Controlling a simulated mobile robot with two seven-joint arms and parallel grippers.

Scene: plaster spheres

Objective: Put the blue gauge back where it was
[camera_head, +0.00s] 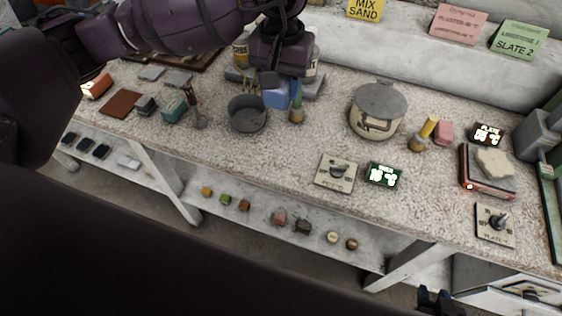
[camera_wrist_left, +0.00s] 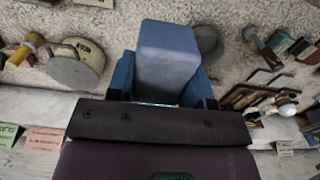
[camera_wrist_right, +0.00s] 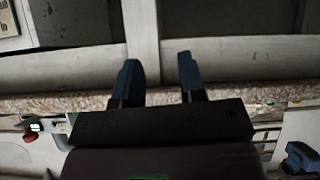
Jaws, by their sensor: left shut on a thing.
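The blue gauge (camera_head: 275,98) is a plain light-blue block. It also shows in the left wrist view (camera_wrist_left: 167,55), between the two blue fingers. My left gripper (camera_head: 282,92) reaches down from above and is shut on it, just right of a dark round pan. Whether the gauge touches the bench or hangs a little above it, I cannot tell. My right gripper (camera_head: 437,298) is at the bottom edge of the head view. In the right wrist view its fingers (camera_wrist_right: 160,80) are apart with nothing between them.
A lidded pot (camera_head: 378,110) is further right. Small blocks and a brown tile (camera_head: 121,104) lie at the left. The speckled bench (camera_head: 300,150) is clear in front.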

